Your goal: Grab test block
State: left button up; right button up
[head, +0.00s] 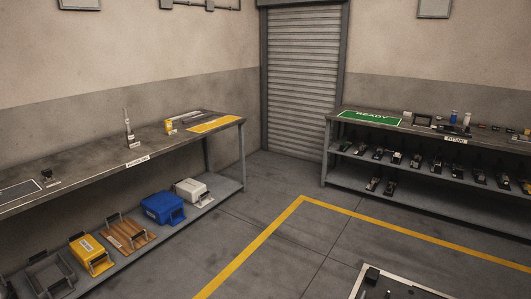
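I cannot tell which thing is the test block. On the left bench (90,165) stand a small dark item (48,178) near a black mat (15,193), a slim upright item (129,132), and a small yellow item (170,127) beside a yellow mat (213,124). The right bench (420,131) bears a green mat marked READY (370,117) and several small items too small to identify. Neither of my grippers is in view.
The right shelves hold several dark items. Floor with a yellow line (250,248) is clear between benches.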

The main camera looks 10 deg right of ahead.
aim_at(513, 140)
jog(key=i+j+u, duration=0.15)
jog(key=i+j, duration=1)
jog(key=i+z, duration=0.85)
jog(key=i+j+z, duration=0.15)
jog(key=i+z, duration=0.25)
jog(key=i+l+z, duration=0.15)
jog(key=i+z, duration=0.2)
jog(key=i, duration=0.3)
jog(key=i+z, duration=0.35)
jog(key=i, duration=0.35)
jog(key=i+j+z, duration=0.25)
jog(key=i+z, duration=0.15)
jog(key=i, duration=0.25)
jog(key=i+l+z, duration=0.45)
jog(key=i, duration=0.35)
jog(key=i+z, duration=0.5)
jog(key=i, duration=0.25)
jog(key=i+j+z, duration=0.3)
jog(key=i+z, duration=0.15)
jog(key=i, duration=0.35)
jog(key=i+l+u, duration=0.15)
jog(key=i, duration=0.35)
jog(key=i+u, duration=0.1)
jog(key=i, duration=0.35)
jog(key=i+l+u, duration=0.15)
jog(key=i, duration=0.35)
jog(key=i+l+u, duration=0.15)
jog(key=i+l, duration=0.2)
jog(key=i, duration=0.1)
